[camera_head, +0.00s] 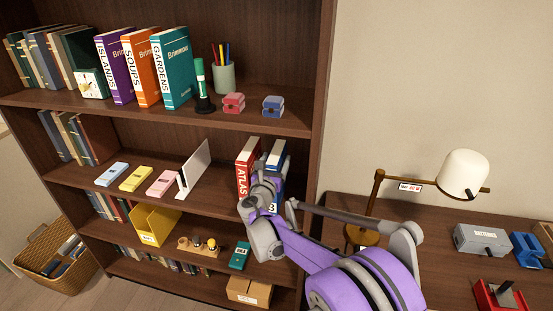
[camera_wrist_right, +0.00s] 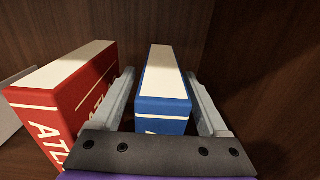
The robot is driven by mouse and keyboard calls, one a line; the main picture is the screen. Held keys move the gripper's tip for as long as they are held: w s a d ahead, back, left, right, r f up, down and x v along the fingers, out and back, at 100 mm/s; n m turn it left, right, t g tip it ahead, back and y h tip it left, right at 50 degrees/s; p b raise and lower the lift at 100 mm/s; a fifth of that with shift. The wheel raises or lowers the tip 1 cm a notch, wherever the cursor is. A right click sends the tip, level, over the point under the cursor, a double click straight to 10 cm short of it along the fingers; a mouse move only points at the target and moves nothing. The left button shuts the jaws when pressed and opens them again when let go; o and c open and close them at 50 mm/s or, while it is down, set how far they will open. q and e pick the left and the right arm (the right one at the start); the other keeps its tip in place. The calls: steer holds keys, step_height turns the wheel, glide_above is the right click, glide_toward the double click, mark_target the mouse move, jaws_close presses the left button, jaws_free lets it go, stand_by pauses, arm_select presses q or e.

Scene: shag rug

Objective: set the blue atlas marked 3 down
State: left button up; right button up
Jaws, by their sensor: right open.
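The blue atlas (camera_head: 277,157) stands upright on the middle shelf, at its right end; the wrist view shows its blue spine and pale top (camera_wrist_right: 164,90). A "3" shows low on its spine in the head view. My right gripper (camera_head: 266,180) is open around it, one finger on each side, with a gap at the right finger in the wrist view (camera_wrist_right: 165,95). The red atlas (camera_head: 247,165) stands just left of the blue one and shows beside the left finger in the wrist view (camera_wrist_right: 65,95). My left gripper is in neither view.
The bookcase's right side wall (camera_wrist_right: 255,75) is close to the right finger. A desk with a lamp (camera_head: 462,174) stands at right.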

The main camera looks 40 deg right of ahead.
steer(key=v, duration=1)
steer(key=shift+s+a, duration=0.2)
steer(key=shift+a, duration=0.05)
steer(key=s+a+f+m+g+y, duration=0.3)
steer(key=s+f+m, duration=0.2)
steer(key=s+m, duration=0.25)
steer(key=s+a+f+m+g+y, duration=0.25)
steer(key=s+f+m, duration=0.25)
steer(key=s+m, duration=0.25)
steer(key=s+a+f+m+y, duration=0.3)
steer(key=s+a+m+y, duration=0.1)
steer(key=a, duration=0.3)
steer(key=s+a+f+m+y, duration=0.4)
steer(key=s+a+m, duration=0.2)
steer(key=a, duration=0.1)
steer(key=shift+s+a+m+g, duration=0.25)
steer(key=shift+s+m+g, duration=0.1)
steer(key=shift+m+g, duration=0.1)
